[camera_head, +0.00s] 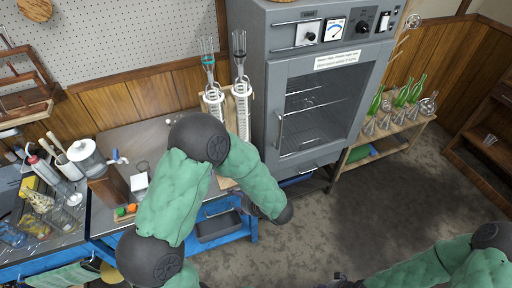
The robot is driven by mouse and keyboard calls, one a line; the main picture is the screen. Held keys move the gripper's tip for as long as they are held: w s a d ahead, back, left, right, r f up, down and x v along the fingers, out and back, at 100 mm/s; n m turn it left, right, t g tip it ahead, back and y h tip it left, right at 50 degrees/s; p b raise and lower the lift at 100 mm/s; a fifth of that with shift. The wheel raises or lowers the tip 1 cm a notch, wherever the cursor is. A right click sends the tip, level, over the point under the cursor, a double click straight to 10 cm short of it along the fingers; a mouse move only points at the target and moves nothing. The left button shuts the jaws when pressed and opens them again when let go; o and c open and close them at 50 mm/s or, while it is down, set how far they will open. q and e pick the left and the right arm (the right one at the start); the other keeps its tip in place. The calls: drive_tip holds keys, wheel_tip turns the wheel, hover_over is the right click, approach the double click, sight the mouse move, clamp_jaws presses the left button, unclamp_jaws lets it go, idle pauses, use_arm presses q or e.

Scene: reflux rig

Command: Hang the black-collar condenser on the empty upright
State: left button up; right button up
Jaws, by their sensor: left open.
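Two glass condensers stand side by side at the back of the bench. The left one (208,62) has a teal collar. The right one (240,56) has a dark collar and looks like the black-collar condenser. Both are upright above white coiled or ribbed parts. My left arm crosses in front of the bench and hides their lower ends and part of the rig. My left gripper (252,207) is open, low near the bench's front edge, apart from the condensers. An empty upright cannot be made out. My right gripper (341,283) is partly cut off at the bottom edge.
A grey oven (322,95) stands right of the condensers. A wooden shelf (392,135) holds green bottles and flasks. Bottles and a white-lidded jar (85,157) crowd the left bench. A small orange and green item (125,210) lies in front. The floor is clear at right.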

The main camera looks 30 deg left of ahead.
use_arm(q)
drive_tip(key=w+r+m+t+y, duration=0.2)
drive_tip(key=w+r+t, duration=0.35)
drive_tip(key=r, duration=0.45)
drive_tip(key=m+t+y, duration=0.1)
drive_tip(key=t+y, duration=0.1)
drive_tip(key=t, duration=0.1)
approach(245, 126)
drive_tip(key=x, duration=0.6)
drive_tip(key=b+x, duration=0.1)
drive_tip(key=x, duration=0.2)
drive_tip(key=shift+d+f, duration=0.1)
drive_tip(key=shift+f, duration=0.15)
drive_tip(key=shift+w+a+r, duration=0.15)
drive_tip(key=shift+w+a, duration=0.3)
drive_tip(key=shift+a, duration=0.1)
drive_tip(key=shift+w+a, duration=0.3)
drive_tip(key=shift+w, duration=0.1)
